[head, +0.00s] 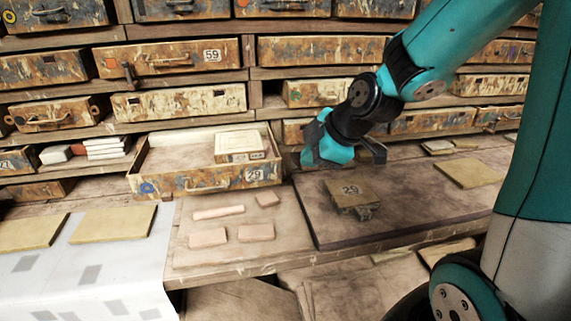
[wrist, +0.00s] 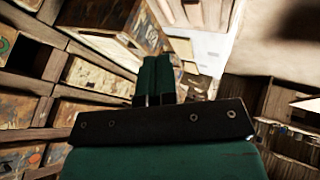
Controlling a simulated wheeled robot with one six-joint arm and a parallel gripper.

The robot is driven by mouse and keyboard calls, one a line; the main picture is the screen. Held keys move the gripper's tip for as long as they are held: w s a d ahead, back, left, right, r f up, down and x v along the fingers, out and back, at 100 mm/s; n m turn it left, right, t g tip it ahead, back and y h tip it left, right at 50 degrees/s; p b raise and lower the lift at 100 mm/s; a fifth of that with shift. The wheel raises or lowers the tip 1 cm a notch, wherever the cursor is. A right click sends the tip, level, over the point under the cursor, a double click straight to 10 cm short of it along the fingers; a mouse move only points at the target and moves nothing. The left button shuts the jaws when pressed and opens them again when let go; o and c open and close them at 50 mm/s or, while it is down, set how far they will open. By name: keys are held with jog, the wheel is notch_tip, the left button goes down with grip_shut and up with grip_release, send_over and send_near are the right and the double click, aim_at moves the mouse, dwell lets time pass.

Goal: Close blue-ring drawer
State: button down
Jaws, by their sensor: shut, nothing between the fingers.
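The blue-ring drawer (head: 172,184) is pulled out from the rack in the head view, left of the middle. Its front has a blue ring at the left, a handle in the middle and a 29 label at the right. A cream box (head: 239,145) sits inside it at the right. My gripper (head: 308,158) is to the right of the drawer, apart from it, over the back of the dark board. In the wrist view its green fingers (wrist: 158,68) are together, with nothing between them.
Several pinkish pieces (head: 208,237) lie on the bench before the drawer. Closed drawers (head: 180,102) fill the rack. White tiles (head: 107,147) lie in a left compartment.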

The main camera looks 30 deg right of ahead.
jog(key=p, duration=0.1)
send_near(276, 176)
notch_tip(276, 176, down, 5)
jog(key=a, duration=0.2)
jog(key=shift+w+d+r+p, duration=0.25)
jog(key=shift+w+p, duration=0.3)
jog(key=shift+w, duration=0.2)
jog(key=shift+w+d+r+p, duration=0.1)
jog(key=shift+w+d+p, duration=0.15)
jog(key=shift+w+p, duration=0.4)
jog(key=shift+w, duration=0.1)
